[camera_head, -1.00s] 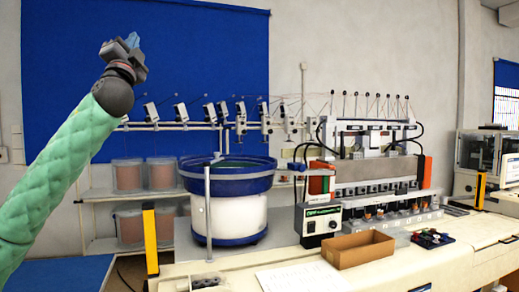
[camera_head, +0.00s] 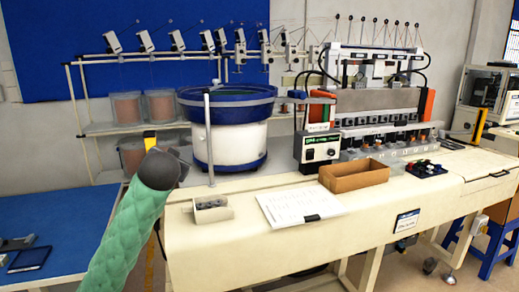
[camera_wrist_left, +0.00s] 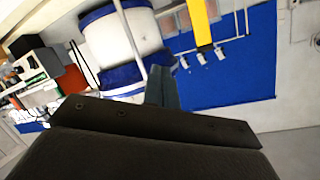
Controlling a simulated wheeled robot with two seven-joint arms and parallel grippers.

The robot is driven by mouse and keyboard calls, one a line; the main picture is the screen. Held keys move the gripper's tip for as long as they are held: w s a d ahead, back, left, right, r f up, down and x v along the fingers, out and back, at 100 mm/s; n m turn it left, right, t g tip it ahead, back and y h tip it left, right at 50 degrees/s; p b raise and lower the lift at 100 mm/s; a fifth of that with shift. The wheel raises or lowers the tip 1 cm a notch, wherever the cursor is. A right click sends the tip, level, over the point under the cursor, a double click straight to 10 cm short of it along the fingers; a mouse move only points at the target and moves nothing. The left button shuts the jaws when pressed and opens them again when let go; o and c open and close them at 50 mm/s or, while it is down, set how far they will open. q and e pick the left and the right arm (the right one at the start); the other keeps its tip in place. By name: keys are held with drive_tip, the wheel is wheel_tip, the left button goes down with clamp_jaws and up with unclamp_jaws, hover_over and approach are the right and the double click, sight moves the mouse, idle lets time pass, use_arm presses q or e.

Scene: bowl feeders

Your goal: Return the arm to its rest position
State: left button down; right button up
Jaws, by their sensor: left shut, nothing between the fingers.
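My left arm comes in from the bottom left in its green sleeve, ending in a dark wrist joint in front of the bench's left end. In the head view the fingers are hidden behind that joint. In the left wrist view my left gripper (camera_wrist_left: 168,88) shows its blue-grey fingers together, with nothing between them. The blue-and-white bowl feeder (camera_head: 229,140) stands behind and to the right of the wrist; it also shows tilted in the left wrist view (camera_wrist_left: 125,35). My right gripper is in neither view.
The cream bench (camera_head: 270,240) carries a small parts bin (camera_head: 212,212), a paper sheet on a clipboard (camera_head: 290,206) and an open brown box (camera_head: 353,178). A yellow post (camera_head: 150,139) stands just behind my wrist. A blue table (camera_head: 60,225) with a dark tablet is at left.

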use_arm(q)
drive_tip(key=s+d+f+g+h, duration=0.1)
drive_tip(key=s+d+f+g, duration=0.1)
drive_tip(key=s+f, duration=0.75)
drive_tip(key=s+d+f+g+h, duration=0.1)
drive_tip(key=s+d+f+g, duration=0.2)
drive_tip(key=f, duration=1.2)
drive_tip(key=s+d+f+g+h, duration=0.1)
drive_tip(key=s+f+g+h, duration=0.1)
drive_tip(key=s+f, duration=0.85)
drive_tip(key=s+d+f+n+g, duration=0.2)
drive_tip(key=s+f+g, duration=0.4)
drive_tip(key=s+f, duration=1.8)
drive_tip(key=shift+s+d, duration=0.6)
drive_tip(key=shift+s, duration=0.6)
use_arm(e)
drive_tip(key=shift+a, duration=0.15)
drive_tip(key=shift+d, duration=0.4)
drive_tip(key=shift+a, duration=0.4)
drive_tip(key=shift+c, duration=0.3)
